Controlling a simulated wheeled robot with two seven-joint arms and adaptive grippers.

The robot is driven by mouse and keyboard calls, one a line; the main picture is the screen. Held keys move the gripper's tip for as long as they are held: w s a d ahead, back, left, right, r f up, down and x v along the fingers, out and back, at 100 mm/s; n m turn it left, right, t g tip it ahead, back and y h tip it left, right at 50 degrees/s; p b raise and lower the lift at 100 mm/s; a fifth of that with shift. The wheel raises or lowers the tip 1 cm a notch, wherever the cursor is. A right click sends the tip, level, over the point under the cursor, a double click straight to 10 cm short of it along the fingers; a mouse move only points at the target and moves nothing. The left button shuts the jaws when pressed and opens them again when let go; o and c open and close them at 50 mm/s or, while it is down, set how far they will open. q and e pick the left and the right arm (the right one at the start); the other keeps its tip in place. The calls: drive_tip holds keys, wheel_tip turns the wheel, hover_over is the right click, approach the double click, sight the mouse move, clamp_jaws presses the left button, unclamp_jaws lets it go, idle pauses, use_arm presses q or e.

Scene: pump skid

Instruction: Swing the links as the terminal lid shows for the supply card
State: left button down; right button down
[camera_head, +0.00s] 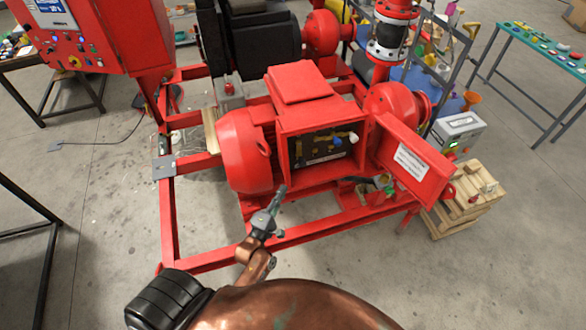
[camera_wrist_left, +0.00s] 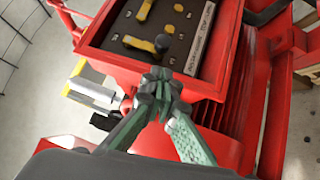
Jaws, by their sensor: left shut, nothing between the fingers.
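The red terminal box (camera_head: 283,152) stands open on the motor. Its dark board (camera_head: 322,157) carries yellow links and a blue spot. The lid (camera_head: 417,160) hangs open at the right with a white label, too small to read. In the left wrist view one yellow link (camera_wrist_left: 140,43) lies across the board with a dark knob at its end, and another yellow link (camera_wrist_left: 145,10) stands farther back. My left gripper (camera_head: 282,190) is shut and empty, just in front of the box's lower edge; its closed fingertips (camera_wrist_left: 160,84) also show. My right gripper is out of view. I cannot identify the supply card.
A red control panel (camera_head: 88,38) with a screen stands at the upper left. The red skid frame (camera_head: 172,225) runs around the motor. A wooden crate (camera_head: 465,200) and a grey device (camera_head: 458,132) stand at the right. A green table (camera_head: 540,45) is farther back.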

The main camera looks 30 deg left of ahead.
use_arm(q)
drive_tip(key=shift+w, duration=0.1)
drive_tip(key=w, duration=0.3)
drive_tip(key=w+p, duration=0.1)
drive_tip(key=w, duration=0.2)
drive_tip(key=w+a+r+p, duration=0.1)
drive_tip(key=w, duration=0.2)
drive_tip(key=shift+w+a, duration=0.1)
drive_tip(key=shift+w, duration=0.3)
